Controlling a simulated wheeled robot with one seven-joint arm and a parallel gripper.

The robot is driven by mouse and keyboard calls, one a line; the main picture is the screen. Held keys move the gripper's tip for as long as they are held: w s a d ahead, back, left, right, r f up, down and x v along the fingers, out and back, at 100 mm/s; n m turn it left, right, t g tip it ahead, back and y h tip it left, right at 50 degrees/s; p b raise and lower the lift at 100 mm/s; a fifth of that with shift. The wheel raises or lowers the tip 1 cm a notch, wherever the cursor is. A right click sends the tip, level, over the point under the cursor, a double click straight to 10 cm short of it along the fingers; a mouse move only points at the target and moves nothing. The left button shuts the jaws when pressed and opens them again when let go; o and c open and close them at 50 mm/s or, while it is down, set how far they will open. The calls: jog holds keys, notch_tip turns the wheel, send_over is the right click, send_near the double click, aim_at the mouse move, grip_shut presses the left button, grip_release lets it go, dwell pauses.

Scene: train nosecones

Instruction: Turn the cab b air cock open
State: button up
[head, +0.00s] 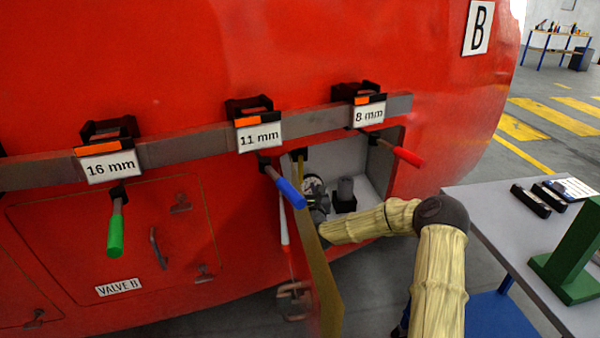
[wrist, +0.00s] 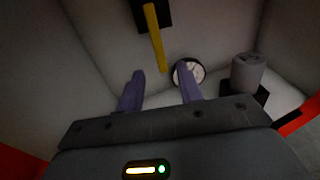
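The air cock shows as a yellow lever (wrist: 155,38) hanging from a black block (wrist: 152,12) on the compartment's back wall in the wrist view. The lever points down with a slight tilt. It also shows at the upper left of the open compartment in the head view (head: 300,168). My gripper (wrist: 160,87) is inside the compartment with its two purple fingers apart and nothing between them that I can see held. The lever's lower tip appears above and between the fingertips in the picture; I see no contact. In the head view my arm hides part of the gripper.
A round gauge (wrist: 196,72) sits behind the right finger, and a grey cylinder (wrist: 248,72) stands right of it. The open compartment door (head: 322,285) hangs left of my arm. A rail with tools (head: 210,142) crosses above. A table (head: 478,200) stands at right.

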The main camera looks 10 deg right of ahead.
aim_at(301, 175)
jog(key=shift+w, duration=5.5)
grip_shut()
